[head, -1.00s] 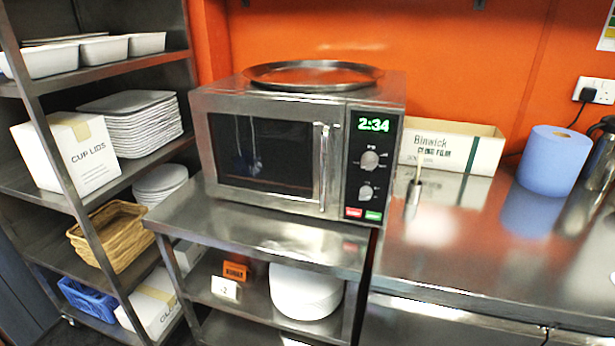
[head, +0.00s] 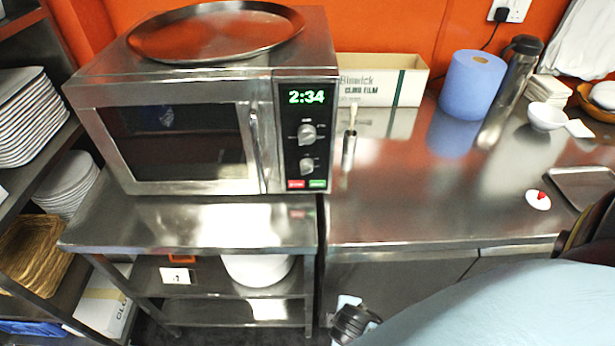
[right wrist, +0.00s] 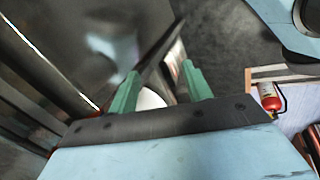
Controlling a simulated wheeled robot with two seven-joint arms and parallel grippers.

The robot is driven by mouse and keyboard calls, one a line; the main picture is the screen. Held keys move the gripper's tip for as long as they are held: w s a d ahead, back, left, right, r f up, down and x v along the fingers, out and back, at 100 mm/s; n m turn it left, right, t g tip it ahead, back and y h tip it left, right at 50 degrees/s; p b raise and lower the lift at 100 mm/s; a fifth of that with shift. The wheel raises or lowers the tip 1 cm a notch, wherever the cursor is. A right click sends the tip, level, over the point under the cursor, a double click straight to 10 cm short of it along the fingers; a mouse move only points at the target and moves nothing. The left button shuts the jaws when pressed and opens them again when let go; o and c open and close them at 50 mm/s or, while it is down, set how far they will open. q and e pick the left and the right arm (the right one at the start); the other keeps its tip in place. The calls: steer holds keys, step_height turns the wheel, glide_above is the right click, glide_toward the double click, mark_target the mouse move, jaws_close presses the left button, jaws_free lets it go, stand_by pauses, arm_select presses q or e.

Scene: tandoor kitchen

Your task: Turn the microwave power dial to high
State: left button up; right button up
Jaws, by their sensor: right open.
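The steel microwave (head: 175,145) stands on a steel stand with its door shut. Its black control panel has a green display (head: 306,97) reading 2:34. Below the display are an upper dial (head: 307,133) and a lower dial (head: 307,166); their labels are too small to read, so I cannot tell which one sets power. A red button (head: 296,184) and a green button (head: 317,184) sit beneath. My right gripper (right wrist: 159,73) is open, with green fingers apart and nothing between them; it is away from the dials, which the right wrist view does not show. My left gripper is not in view.
A round steel tray (head: 215,35) lies on the microwave. On the steel counter (head: 400,215) are a cling film box (head: 410,85) and a blue roll (head: 472,85). The counter front is mostly clear.

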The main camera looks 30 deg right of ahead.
steer(key=w+r+n+t+h+p, duration=0.2)
steer(key=w+r+n, duration=0.2)
steer(key=r, duration=0.7)
steer(key=n+t+h+p, duration=0.35)
steer(key=n+t, duration=0.65)
steer(key=n, duration=1.1)
glide_toward(307, 168)
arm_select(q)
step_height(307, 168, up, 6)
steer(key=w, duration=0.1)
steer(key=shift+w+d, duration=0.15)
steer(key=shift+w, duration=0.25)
arm_select(e)
steer(key=x, duration=0.8)
steer(key=shift+f, duration=0.35)
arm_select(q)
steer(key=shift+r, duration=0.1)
arm_select(e)
steer(key=shift+w+h, duration=0.1)
steer(key=shift+h, duration=0.15)
steer(key=c, duration=0.9)
steer(key=shift+c, duration=0.2)
